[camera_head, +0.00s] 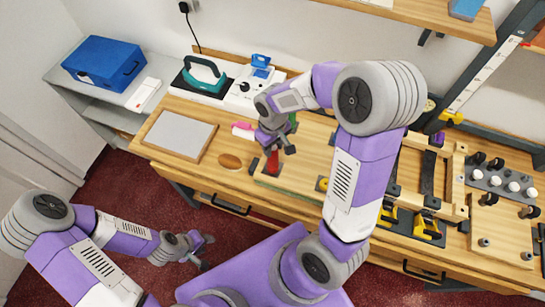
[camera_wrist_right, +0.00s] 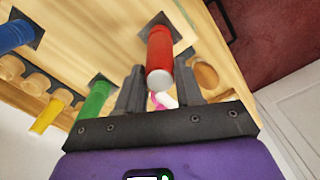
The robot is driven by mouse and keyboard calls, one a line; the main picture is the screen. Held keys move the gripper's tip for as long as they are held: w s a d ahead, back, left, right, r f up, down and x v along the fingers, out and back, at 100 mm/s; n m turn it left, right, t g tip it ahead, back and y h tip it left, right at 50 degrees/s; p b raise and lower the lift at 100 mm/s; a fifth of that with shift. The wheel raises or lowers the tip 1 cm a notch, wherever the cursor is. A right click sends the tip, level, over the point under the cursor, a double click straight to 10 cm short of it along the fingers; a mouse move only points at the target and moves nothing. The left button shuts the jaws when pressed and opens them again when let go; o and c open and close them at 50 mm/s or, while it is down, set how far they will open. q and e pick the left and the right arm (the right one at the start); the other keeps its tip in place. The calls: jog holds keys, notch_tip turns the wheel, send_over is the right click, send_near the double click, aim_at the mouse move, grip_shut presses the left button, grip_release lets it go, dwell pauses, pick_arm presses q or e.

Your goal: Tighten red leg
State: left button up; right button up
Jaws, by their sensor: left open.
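The red leg (camera_head: 272,162) stands on a dark corner plate of a wooden panel (camera_head: 314,165) on the counter. In the right wrist view the red leg (camera_wrist_right: 160,52) points towards the camera, its pale end between the fingertips. My right gripper (camera_wrist_right: 161,85) is open, with a finger on each side of the leg and no clear contact. In the head view the right gripper (camera_head: 278,147) is just above the leg. A green leg (camera_wrist_right: 93,103) and a blue leg (camera_wrist_right: 14,36) stand on other corner plates. My left gripper (camera_head: 206,252) is open and empty, low in front of the counter.
A grey-topped board (camera_head: 180,134), a brown oval object (camera_head: 230,161) and a pink-and-white object (camera_head: 243,131) lie left of the panel. A green-handled device (camera_head: 205,76) stands behind. Clamps (camera_head: 427,228) and a wooden frame (camera_head: 448,165) crowd the right.

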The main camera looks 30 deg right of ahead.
jog(key=c, duration=0.3)
jog(key=m, duration=0.2)
jog(key=shift+m+b, duration=0.4)
jog(key=shift+c, duration=0.2)
jog(key=m, duration=1.2)
jog(key=o, duration=0.7)
jog(key=shift+o, duration=0.2)
